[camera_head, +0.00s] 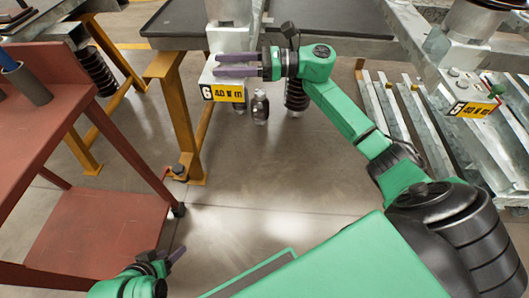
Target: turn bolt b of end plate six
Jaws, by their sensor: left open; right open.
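End plate six (206,77) is a pale block with a yellow label (230,93) marked 6, at the upper middle under the dark table edge. My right gripper (216,65) is open, its two purple-grey fingers pointing left across the top of the plate. The fingers cover part of the plate's top, so I cannot make out bolt b or whether anything touches it. My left gripper (177,256) is low at the lower left, far from the plate, with only a finger and part of its body clearly visible.
A red cart (85,225) stands at the left with a cylinder in its holder. End plate five (466,86), labelled 5, is at the right above metal slats (395,105). A dark insulator (297,95) and a metal fitting (260,107) hang near plate six. Floor below is clear.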

